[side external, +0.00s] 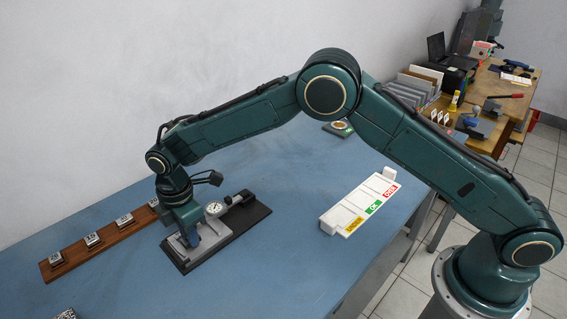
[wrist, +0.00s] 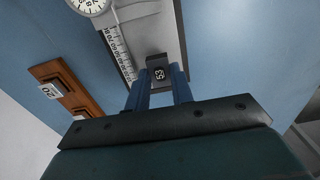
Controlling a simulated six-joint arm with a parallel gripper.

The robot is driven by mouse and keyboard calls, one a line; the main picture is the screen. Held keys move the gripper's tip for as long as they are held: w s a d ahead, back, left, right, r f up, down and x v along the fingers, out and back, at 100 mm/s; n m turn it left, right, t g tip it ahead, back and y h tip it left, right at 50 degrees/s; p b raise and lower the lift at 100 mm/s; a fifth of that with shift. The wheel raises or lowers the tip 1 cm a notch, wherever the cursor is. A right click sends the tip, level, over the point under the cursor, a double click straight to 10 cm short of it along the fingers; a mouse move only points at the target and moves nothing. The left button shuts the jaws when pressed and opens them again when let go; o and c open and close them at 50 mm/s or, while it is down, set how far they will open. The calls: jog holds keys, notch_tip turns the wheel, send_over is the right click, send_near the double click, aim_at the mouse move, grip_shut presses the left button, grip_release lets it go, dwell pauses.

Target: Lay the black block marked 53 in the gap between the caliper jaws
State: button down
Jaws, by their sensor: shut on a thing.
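My gripper (wrist: 160,82) is shut on the black block marked 53 (wrist: 158,70), which sits between its two blue fingertips in the wrist view. In the side view my gripper (side external: 203,240) points down over the left part of the caliper (side external: 181,247), and the block is hidden there. The caliper lies on a black base (side external: 240,222) and has a round white dial (side external: 214,209). In the wrist view its scale (wrist: 118,55) runs just left of the block. I cannot tell whether the block touches the jaws or the base.
A wooden rack (side external: 75,251) with several marked blocks lies to the left; one marked 20 (wrist: 48,92) shows in the wrist view. A white tray (side external: 348,212) with yellow, green and red labels lies to the right. The blue table (side external: 290,255) is clear between caliper and tray.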

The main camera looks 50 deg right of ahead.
jog(key=shift+r, duration=1.7)
jog(key=m, duration=0.4)
jog(key=shift+d+r+m, duration=0.15)
jog(key=shift+d+m, duration=0.1)
jog(key=shift+m, duration=0.15)
jog(key=m, duration=0.4)
jog(key=shift+d+r, duration=0.1)
jog(key=shift+d, duration=0.15)
jog(key=m, duration=0.4)
jog(key=shift+d+r, duration=0.15)
jog(key=shift+d, duration=0.05)
jog(key=m, duration=0.5)
jog(key=shift+d+r, duration=0.1)
jog(key=shift+d, duration=0.15)
jog(key=shift+f, duration=2.8)
